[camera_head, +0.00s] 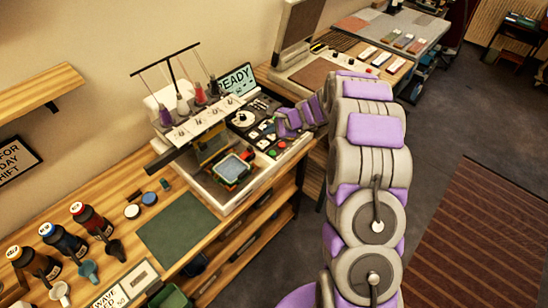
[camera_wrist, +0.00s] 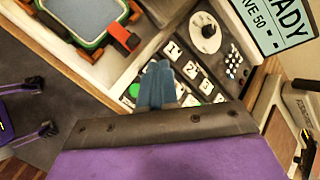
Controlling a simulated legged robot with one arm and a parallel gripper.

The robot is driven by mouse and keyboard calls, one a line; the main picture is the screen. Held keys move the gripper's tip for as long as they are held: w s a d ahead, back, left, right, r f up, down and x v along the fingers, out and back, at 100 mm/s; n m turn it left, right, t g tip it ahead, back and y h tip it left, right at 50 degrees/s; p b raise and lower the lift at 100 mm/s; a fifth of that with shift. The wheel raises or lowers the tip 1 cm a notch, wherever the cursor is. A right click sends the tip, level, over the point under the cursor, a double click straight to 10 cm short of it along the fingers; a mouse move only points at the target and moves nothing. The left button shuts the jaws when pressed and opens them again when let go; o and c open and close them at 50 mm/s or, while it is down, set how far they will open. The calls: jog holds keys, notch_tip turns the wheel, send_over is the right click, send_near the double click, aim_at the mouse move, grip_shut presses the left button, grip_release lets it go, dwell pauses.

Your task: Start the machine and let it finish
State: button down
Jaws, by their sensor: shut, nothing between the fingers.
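The embroidery machine (camera_head: 205,128) stands on the wooden bench with several thread spools on top and a hoop (camera_head: 233,168) in front. The hoop also shows in the wrist view (camera_wrist: 88,22). Its screen (camera_head: 237,78) reads "READY"; the wrist view of the screen (camera_wrist: 275,22) also shows "WAVE 50", partly cut off. The control panel has a dial (camera_wrist: 207,31), numbered keys (camera_wrist: 190,70) and a green button (camera_wrist: 133,90). My gripper (camera_wrist: 156,84) is shut and empty, its blue fingertips over the panel between the green button and the keys. I cannot tell whether it touches.
A green mat (camera_head: 177,229), several dark bottles (camera_head: 63,239) and small cups lie on the bench to the left. A card (camera_head: 125,287) reading "WAVE" and "50" stands at the front left. Another machine (camera_head: 300,65) stands behind my arm. The floor at right is open.

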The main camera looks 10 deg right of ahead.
jog(key=b, duration=0.6)
send_over(272, 153)
jog(key=d, duration=0.2)
jog(key=f, duration=0.8)
jog(key=shift+s+a+f, duration=0.15)
jog(key=shift+s+a, duration=0.05)
jog(key=shift+s, duration=0.1)
jog(key=shift+f, duration=0.3)
jog(key=shift+a+f, duration=0.15)
jog(key=shift+a, duration=0.7)
jog(key=shift+d, duration=0.8)
jog(key=shift+a, duration=0.65)
